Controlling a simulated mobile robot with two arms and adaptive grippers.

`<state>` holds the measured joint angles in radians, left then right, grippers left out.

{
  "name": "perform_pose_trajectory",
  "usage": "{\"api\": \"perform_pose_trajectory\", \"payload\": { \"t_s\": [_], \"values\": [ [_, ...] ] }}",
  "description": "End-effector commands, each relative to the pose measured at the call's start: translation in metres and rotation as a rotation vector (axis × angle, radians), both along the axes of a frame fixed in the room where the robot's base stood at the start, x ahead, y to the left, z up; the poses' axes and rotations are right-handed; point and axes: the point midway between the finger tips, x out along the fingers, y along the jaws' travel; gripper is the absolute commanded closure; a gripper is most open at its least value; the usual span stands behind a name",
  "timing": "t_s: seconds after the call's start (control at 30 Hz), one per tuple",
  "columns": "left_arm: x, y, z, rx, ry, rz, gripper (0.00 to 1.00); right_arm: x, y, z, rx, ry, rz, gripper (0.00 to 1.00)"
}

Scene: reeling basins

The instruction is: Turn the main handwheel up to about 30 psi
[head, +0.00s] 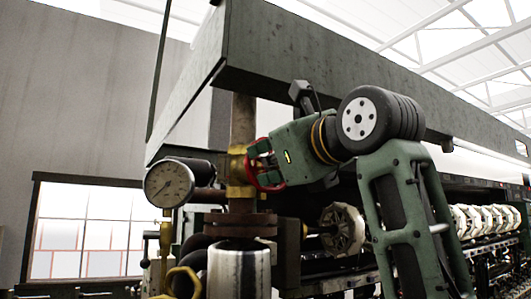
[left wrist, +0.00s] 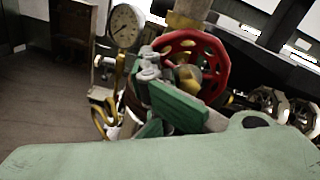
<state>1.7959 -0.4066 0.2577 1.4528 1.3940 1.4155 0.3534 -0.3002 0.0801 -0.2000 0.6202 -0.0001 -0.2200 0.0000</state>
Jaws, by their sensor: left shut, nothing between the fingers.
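The red main handwheel (head: 249,168) sits on a brass valve (head: 236,172) on the vertical pipe. In the left wrist view the wheel (left wrist: 223,75) shows its spoked face behind the fingers. My left gripper (head: 262,163) is at the wheel, its green fingers overlapping the rim in the head view. It is shut with nothing between the fingers (left wrist: 165,115); whether they touch the wheel I cannot tell. The round pressure gauge (head: 169,183) is left of the valve, and also shows in the left wrist view (left wrist: 126,25). Its reading is too small to tell. My right gripper is not in view.
A large grey beam (head: 300,55) runs above the arm. A bolted flange (head: 240,224) and a shiny metal cylinder (head: 238,270) stand below the valve. Yellow-handled fittings (head: 180,278) are at lower left. Pale reels (head: 342,229) are at right.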

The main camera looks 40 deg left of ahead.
Motion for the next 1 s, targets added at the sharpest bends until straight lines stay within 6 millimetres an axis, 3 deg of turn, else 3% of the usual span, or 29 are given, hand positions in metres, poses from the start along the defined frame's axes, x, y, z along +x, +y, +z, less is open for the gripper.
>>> {"api": "perform_pose_trajectory", "payload": {
  "t_s": [0.03,1.0],
  "values": [
    [0.0091,-0.0092,0.0091,0.015,-0.066,-0.03,1.0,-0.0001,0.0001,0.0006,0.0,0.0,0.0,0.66],
    [0.0054,-0.0091,0.012,-0.357,-1.356,-0.011,1.0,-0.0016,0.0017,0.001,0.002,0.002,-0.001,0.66]
  ]
}}
